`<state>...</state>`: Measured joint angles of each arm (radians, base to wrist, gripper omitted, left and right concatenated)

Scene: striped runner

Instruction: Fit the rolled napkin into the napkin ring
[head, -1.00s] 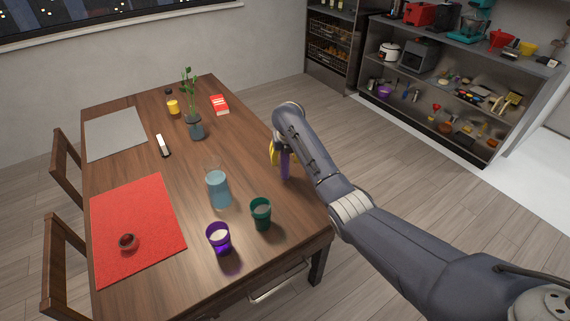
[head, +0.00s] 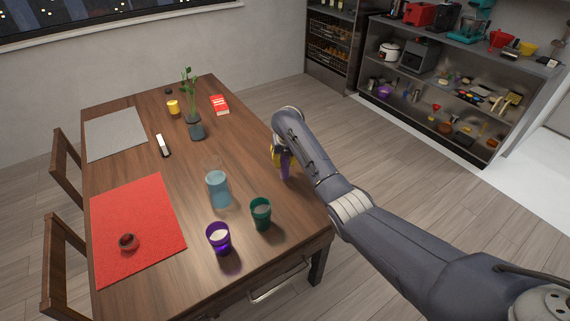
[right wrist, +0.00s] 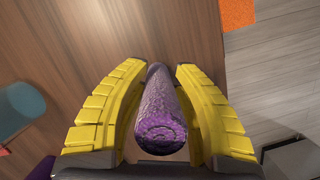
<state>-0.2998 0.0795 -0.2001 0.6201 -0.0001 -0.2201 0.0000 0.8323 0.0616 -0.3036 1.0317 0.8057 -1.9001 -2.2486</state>
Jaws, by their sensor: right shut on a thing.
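The purple rolled napkin (right wrist: 163,115) stands roughly upright near the table's right edge, its spiral end facing the right wrist camera. In the head view its lower part (head: 286,168) shows below my right gripper (head: 282,157). In the wrist view the yellow fingers of that gripper (right wrist: 162,100) lie on either side of the roll and are shut on it. I cannot tell whether its far end touches the table. A small brown ring-like piece (head: 128,242), apparently the napkin ring, rests on the red placemat at the left. My left gripper is not in view.
The wooden table (head: 165,190) also holds a blue glass (head: 218,190), green cup (head: 261,214), purple cup (head: 219,238), plant vase (head: 196,128) and grey placemat (head: 115,133). The red placemat (head: 135,210) is otherwise clear. Chairs stand along the left side.

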